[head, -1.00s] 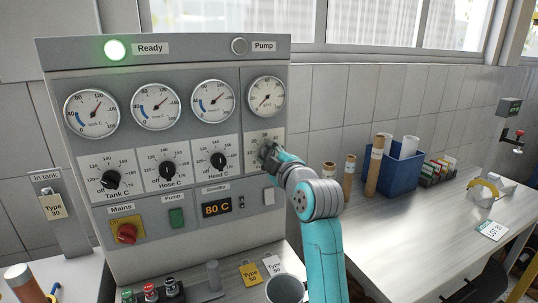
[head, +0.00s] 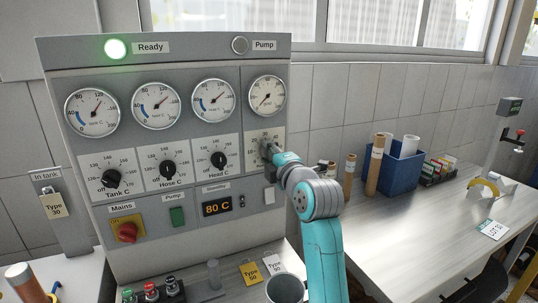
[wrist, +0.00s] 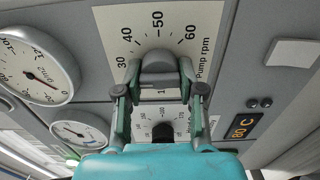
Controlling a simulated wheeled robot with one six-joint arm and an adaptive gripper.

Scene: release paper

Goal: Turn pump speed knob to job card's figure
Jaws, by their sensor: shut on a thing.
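The pump speed knob (wrist: 160,66) is a grey knob on a white dial plate marked "Pump rpm", with 30, 40, 50 and 60 visible in the wrist view. My gripper (wrist: 160,76) is shut on it, one finger on each side. The knob's pointer is hidden, so its setting cannot be read. In the head view my gripper (head: 268,151) is at the dial plate (head: 278,136), covering the knob. A small card (head: 491,229) lies on the right bench; its print is too small to read surely.
The panel also holds the Tank, Hose and Head knobs (head: 218,160), a red Mains switch (head: 127,232) and a display (head: 216,208) reading 80 C. The Ready lamp (head: 115,49) is lit green. A blue bin (head: 401,172) and cardboard tubes stand to the right.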

